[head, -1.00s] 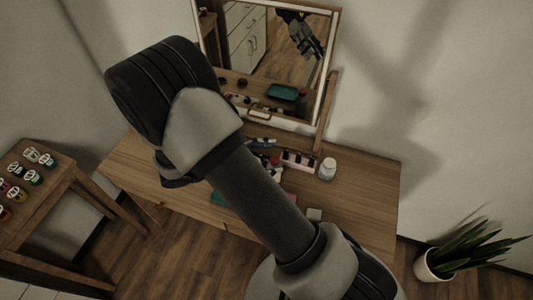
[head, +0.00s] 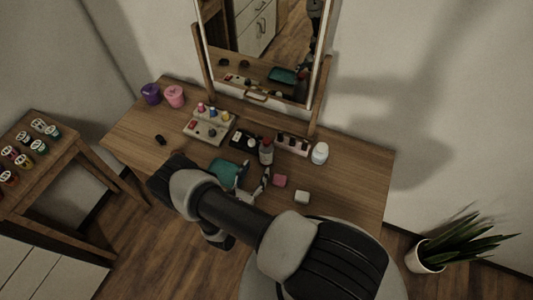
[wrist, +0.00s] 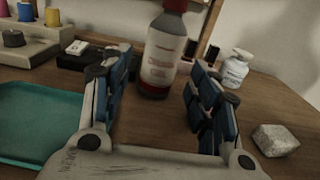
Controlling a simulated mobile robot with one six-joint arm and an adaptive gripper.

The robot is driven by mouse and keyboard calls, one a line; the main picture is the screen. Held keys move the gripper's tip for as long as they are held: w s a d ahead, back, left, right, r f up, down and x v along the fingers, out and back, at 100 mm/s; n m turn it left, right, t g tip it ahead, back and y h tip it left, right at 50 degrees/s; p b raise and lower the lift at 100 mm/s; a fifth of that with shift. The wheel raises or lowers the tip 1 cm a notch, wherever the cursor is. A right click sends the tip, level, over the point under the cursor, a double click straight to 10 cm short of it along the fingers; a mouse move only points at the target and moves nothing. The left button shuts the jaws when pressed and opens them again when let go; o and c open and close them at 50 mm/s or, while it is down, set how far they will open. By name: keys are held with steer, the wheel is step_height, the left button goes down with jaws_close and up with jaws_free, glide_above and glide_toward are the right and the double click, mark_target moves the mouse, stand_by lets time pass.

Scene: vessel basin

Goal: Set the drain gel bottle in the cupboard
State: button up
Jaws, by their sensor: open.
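A bottle with a red cap and pale label, apparently the drain gel bottle (head: 266,152), stands upright on the wooden table. Its label is too blurred to read. In the wrist view the bottle (wrist: 162,58) stands ahead, between the two fingers in the picture; its lower body shows unobstructed. My gripper (head: 254,178) is open and empty, low over the table on the near side of the bottle. In the wrist view the blue-padded fingers of my gripper (wrist: 157,85) are spread apart.
A white bottle (head: 320,153) and a pale block (head: 302,197) stand right of the red-capped bottle. A pink block (head: 280,181) and teal tray (head: 224,172) are near my gripper. A mirror (head: 275,97) rises behind. The table's right end is clear.

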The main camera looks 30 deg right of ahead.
mark_target(263, 158)
steer(key=x, duration=0.8)
steer(key=shift+w+d+b, duration=0.1)
steer(key=shift+d+b, duration=0.1)
steer(key=shift+b, duration=0.1)
steer(key=x, duration=0.4)
steer(key=shift+d+f+b, duration=0.15)
steer(key=shift+b, duration=0.15)
steer(key=shift+w+d, duration=0.3)
steer(key=shift+d, duration=0.1)
steer(key=shift+c, duration=0.5)
steer(key=c, duration=1.1)
jaws_close()
